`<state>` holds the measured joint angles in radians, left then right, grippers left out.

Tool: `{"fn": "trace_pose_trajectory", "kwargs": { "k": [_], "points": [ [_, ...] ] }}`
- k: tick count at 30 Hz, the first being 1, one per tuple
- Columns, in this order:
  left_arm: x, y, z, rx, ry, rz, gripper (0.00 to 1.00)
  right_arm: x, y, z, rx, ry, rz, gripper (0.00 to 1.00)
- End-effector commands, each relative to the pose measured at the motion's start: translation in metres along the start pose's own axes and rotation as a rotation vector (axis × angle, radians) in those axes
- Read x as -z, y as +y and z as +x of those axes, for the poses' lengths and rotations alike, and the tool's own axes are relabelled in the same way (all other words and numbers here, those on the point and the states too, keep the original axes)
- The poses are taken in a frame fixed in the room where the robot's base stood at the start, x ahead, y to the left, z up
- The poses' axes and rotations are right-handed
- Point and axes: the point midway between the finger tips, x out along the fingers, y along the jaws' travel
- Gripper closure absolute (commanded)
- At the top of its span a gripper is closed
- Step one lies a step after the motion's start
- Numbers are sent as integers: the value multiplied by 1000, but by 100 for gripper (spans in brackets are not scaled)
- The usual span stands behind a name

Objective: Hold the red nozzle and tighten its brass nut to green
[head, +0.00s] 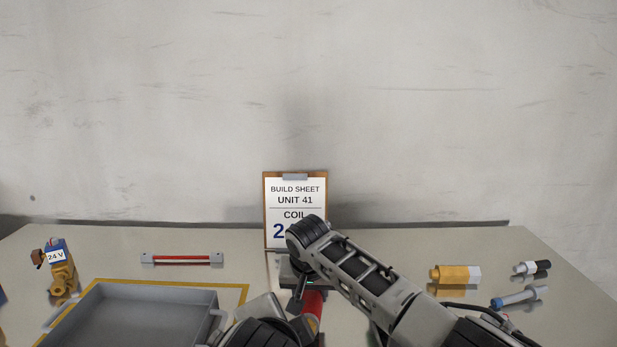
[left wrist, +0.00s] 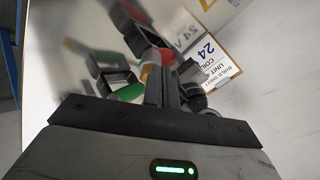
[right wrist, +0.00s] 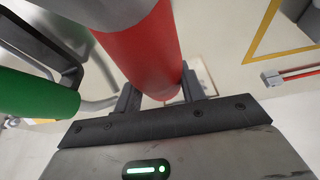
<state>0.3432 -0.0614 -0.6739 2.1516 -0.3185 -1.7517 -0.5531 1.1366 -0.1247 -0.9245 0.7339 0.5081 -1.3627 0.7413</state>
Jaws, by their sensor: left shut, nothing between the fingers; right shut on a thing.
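The red nozzle (head: 312,303) shows at the bottom middle of the head view, partly covered by my arms. In the right wrist view it is a large red cylinder (right wrist: 145,45) with a grey part above it. My right gripper (right wrist: 160,88) is shut on the red nozzle, a finger on each side. My left gripper (left wrist: 158,72) is shut with nothing between its fingers. A small red patch (left wrist: 167,57) shows just beyond its fingertips; I cannot tell the gap.
A green cylinder (right wrist: 35,95) is beside the red nozzle. The build sheet board (head: 295,185) stands behind. A grey tray (head: 150,300) and a 24 V valve (head: 60,270) are at left. A red-striped bar (head: 182,259) lies behind the tray. Yellow-and-white (head: 455,275) and blue-ended parts (head: 520,297) lie right.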

Motion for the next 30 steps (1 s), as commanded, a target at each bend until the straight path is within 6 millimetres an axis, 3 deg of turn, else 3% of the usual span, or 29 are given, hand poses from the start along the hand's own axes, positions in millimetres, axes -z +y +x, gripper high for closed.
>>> {"fn": "trace_pose_trajectory", "kwargs": {
  "k": [9,18,23,30],
  "points": [
    [0,0,-30,-1,-2,1,100,2,0,-2,1,5,0,100],
    [0,1,-31,-2,-3,1,100,2,0,-2,1,5,0,100],
    [2,15,-40,-8,-8,0,100,2,0,-2,1,5,0,100],
    [1,16,-24,-9,-13,-1,100,2,0,-2,1,5,0,100]
  ]
}}
